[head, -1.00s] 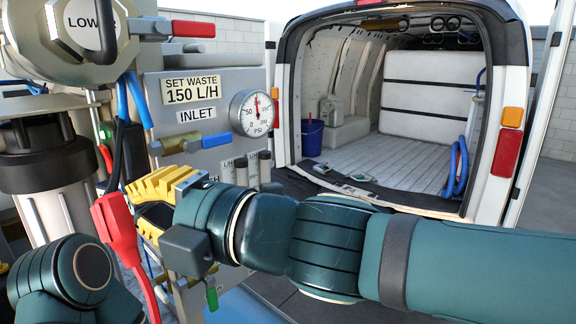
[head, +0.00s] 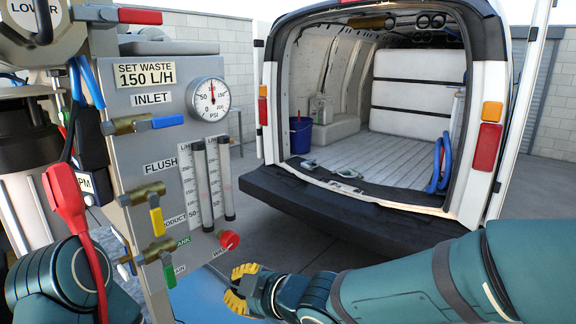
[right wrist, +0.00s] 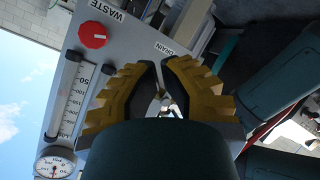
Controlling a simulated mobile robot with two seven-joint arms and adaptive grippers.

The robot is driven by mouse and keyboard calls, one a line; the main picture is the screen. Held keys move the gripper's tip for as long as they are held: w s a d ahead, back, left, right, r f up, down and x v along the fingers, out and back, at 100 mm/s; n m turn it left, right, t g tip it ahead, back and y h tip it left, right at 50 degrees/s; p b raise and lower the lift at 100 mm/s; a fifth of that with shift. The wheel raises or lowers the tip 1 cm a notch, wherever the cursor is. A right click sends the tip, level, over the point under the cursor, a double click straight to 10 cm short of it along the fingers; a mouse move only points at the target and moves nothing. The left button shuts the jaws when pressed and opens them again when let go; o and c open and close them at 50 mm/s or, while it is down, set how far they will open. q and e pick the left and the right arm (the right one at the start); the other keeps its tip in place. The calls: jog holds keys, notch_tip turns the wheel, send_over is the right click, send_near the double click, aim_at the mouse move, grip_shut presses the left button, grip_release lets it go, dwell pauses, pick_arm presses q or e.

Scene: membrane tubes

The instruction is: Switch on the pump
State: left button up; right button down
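I cannot pick out the pump or its switch for certain. A label ending in "PM" (head: 88,187) is partly hidden behind a red plug-like piece (head: 68,192) on a cable, at the left of the head view. The grey control panel (head: 150,85) stands to its right. My right gripper (head: 230,291) is low, in front of and below the panel's right corner.
The panel carries a blue-handled inlet valve (head: 167,121), a yellow-handled valve (head: 157,222), a green-handled valve (head: 169,274), a red knob (head: 229,240) and a pressure gauge (head: 208,99). An open van (head: 489,110) stands behind on the right, its dark bumper (head: 330,215) near my arm.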

jog(key=d+f+m+g+h+b, duration=0.15)
jog(key=d+f+m, duration=0.35)
jog(key=f, duration=0.6)
jog(key=d+f+m+h, duration=0.3)
jog(key=d+f+m, duration=0.2)
jog(key=f, duration=0.7)
jog(key=s+d+f+m+g, duration=0.1)
jog(key=s+d+f+m, duration=0.2)
jog(key=f, duration=0.3)
jog(key=s+d+f+m+g+h+b, duration=0.1)
jog(key=s+d+f+m+g, duration=0.1)
jog(key=s+d+f+m, duration=0.1)
jog(key=s+d+f+m+g+h+b, duration=0.1)
jog(key=s+d+f+m, duration=0.2)
jog(key=s+f, duration=0.3)
notch_tip(320, 180, down, 3)
jog(key=shift+f+m, duration=0.15)
jog(key=shift+m, duration=0.65)
jog(key=shift+d+h, duration=0.1)
jog(key=shift+h, duration=0.15)
